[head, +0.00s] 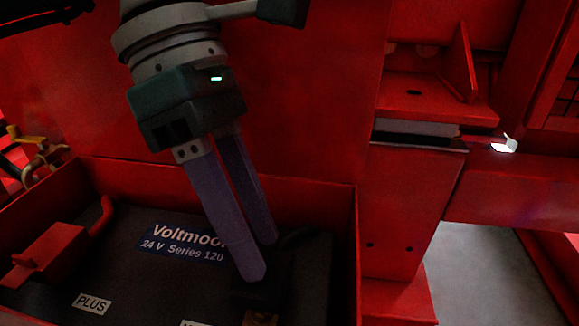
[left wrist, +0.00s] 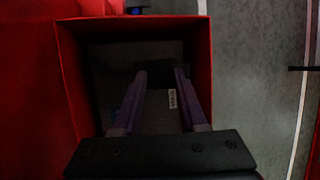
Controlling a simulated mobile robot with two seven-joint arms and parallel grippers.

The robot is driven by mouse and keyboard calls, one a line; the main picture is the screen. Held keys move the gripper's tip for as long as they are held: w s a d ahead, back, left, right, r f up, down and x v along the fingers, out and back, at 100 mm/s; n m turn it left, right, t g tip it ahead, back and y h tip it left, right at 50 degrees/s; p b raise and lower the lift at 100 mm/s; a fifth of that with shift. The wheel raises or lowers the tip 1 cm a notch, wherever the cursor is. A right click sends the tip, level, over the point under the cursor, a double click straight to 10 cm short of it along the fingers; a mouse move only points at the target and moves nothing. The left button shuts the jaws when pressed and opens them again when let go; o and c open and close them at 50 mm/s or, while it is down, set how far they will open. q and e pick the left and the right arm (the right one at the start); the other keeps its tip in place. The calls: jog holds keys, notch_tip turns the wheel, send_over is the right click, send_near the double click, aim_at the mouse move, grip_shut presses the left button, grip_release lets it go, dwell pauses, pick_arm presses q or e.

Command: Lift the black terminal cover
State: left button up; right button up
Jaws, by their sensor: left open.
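The black terminal cover (head: 250,293) is a dark, hard-to-see shape on the dark battery top (head: 150,285), just below my left fingertips. My left gripper (head: 260,257) reaches down into the red battery box (head: 230,178) with its two long fingers apart and nothing seen between them. In the left wrist view the open fingers (left wrist: 160,74) point into the box, and a dark block, apparently the cover (left wrist: 154,77), shows between and just beyond their tips. Whether a finger touches it I cannot tell. My right gripper is not in view.
A red terminal cover (head: 50,254) with a red cable (head: 103,215) sits at the left of the battery. The box walls stand close around the fingers. A tall red panel (head: 310,90) rises behind the box. Grey floor (head: 480,270) is clear at the right.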

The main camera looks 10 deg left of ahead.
pick_arm(q)
jog(key=shift+w+a+r, duration=0.1)
jog(key=shift+w+r, duration=0.05)
jog(key=shift+r, duration=0.15)
jog(key=p+v, duration=0.5)
jog(key=v, duration=0.4)
jog(key=shift+a+r, duration=0.15)
jog(key=shift+c, duration=0.3)
